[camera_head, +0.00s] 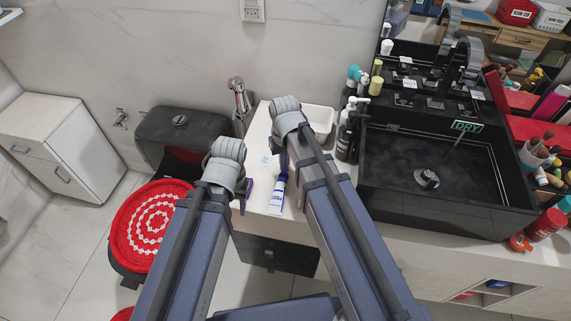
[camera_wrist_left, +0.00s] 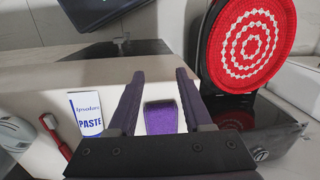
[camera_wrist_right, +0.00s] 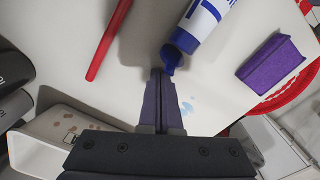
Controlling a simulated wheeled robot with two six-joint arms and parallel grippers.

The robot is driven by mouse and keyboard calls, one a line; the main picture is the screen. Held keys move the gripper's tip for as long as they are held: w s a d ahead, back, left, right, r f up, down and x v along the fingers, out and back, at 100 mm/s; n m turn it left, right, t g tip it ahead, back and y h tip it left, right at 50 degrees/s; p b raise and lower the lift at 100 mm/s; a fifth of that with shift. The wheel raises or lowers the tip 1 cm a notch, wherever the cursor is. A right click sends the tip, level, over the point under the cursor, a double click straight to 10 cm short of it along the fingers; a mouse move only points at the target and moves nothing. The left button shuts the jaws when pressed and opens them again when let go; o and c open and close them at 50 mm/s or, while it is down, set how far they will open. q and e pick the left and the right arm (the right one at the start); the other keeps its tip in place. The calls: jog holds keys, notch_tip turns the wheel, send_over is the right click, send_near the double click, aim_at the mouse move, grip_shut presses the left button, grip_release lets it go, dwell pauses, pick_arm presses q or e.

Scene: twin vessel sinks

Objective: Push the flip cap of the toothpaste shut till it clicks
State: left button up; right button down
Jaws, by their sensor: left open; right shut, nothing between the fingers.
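The toothpaste tube (camera_head: 277,195) is white and blue and lies on the pale counter. In the right wrist view the tube (camera_wrist_right: 205,20) comes in from the top, with its blue cap (camera_wrist_right: 173,53) towards my right gripper (camera_wrist_right: 162,72). The cap looks flipped open, its lid hanging at the end. My right gripper is shut and empty, its tips right by the cap; I cannot tell if they touch. My left gripper (camera_wrist_left: 157,75) is open beside the tube, which shows left of its fingers (camera_wrist_left: 87,113). A purple block (camera_wrist_left: 160,117) shows between those fingers.
A red toothbrush (camera_wrist_right: 108,40) lies on the counter near the tube. Dark bottles (camera_head: 347,130) and a white tray (camera_head: 320,118) stand to the right, before the black sink (camera_head: 440,200). A red round mat (camera_head: 150,225) lies at the left, past the counter's edge.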

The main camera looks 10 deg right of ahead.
jog(key=shift+r, duration=0.1)
notch_tip(320, 180, up, 8)
jog(key=p, duration=0.8)
dwell(0.3)
jog(key=s+a+n+h, duration=0.1)
jog(key=s+a, duration=0.3)
jog(key=s, duration=0.7)
jog(key=shift+s+r+n+p, duration=0.3)
jog(key=shift+s+n+p, duration=0.1)
jog(key=shift+n, duration=0.3)
jog(key=shift+a, duration=0.1)
